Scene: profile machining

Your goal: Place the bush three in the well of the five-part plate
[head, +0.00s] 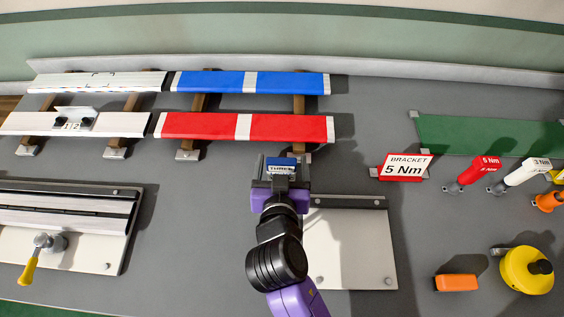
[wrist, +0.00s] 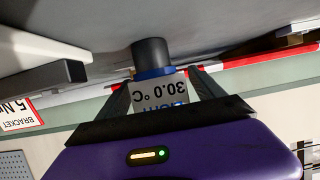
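My gripper (head: 282,172) is over the grey bench, just below the right half of the red bar in the head view. A small block with a blue label reading "THREE" (head: 283,167) shows at its fingertips. In the wrist view, a white block marked "30.0 °C" fills the space between my fingers (wrist: 162,92). A dark cylinder with a blue collar (wrist: 150,53) extends beyond it. This appears to be the bush three, held between both fingers. I cannot tell which surface is the five-part plate, and I see no well; my gripper hides the bench below it.
A white plate with a dark rail (head: 350,250) lies right of my arm. The red bar (head: 200,126) and blue bar (head: 210,81) rest on brown supports. A red "BRACKET 5 Nm" sign (head: 403,167) stands right. A yellow round object (head: 524,275) and orange block (head: 456,283) lie lower right.

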